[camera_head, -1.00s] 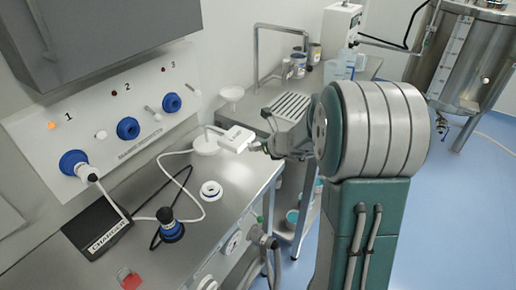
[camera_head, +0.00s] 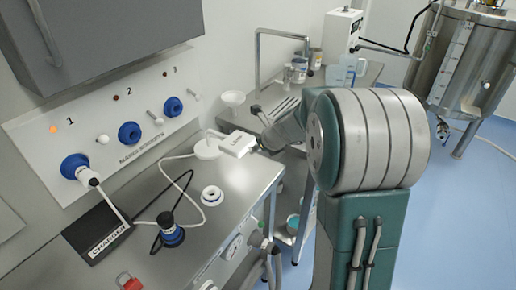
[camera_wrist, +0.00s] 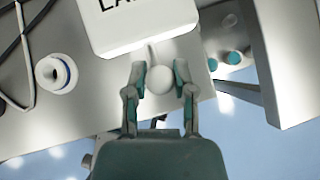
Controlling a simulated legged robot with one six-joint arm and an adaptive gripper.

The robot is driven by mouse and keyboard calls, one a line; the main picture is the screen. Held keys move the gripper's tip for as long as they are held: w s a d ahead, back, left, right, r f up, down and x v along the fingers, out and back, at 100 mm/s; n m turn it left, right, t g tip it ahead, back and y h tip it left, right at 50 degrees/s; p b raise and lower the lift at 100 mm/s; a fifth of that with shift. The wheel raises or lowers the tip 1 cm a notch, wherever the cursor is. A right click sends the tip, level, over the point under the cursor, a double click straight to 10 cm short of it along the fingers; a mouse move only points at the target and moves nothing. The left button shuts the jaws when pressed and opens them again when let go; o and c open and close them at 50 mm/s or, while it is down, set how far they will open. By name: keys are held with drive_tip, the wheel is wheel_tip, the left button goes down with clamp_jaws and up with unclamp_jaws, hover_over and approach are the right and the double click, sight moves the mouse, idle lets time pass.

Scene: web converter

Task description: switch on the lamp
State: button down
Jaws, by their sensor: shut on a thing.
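A white ball on a short stem (camera_wrist: 159,80) stands out from the head's near side. My gripper (camera_wrist: 160,84) has its fingers on both sides of this ball, shut on it. In the head view my gripper (camera_head: 262,148) is at the right end of the lamp head. No glow shows on the lamp.
A wall panel (camera_head: 139,171) holds numbered sockets; a plug is in socket 1, beside an orange light. On the counter (camera_head: 233,186) are a black charger (camera_head: 97,231), a loose blue plug (camera_head: 170,234), a white ring (camera_head: 212,196) and cords. A steel tank (camera_head: 468,70) stands far right.

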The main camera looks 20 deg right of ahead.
drive_tip(key=shift+r, duration=0.1)
drive_tip(key=shift+c, duration=2.2)
unclamp_jaws()
drive_tip(key=v, duration=1.1)
drive_tip(key=shift+s+r, duration=0.2)
drive_tip(key=shift+s, duration=0.1)
drive_tip(key=shift+d, duration=0.1)
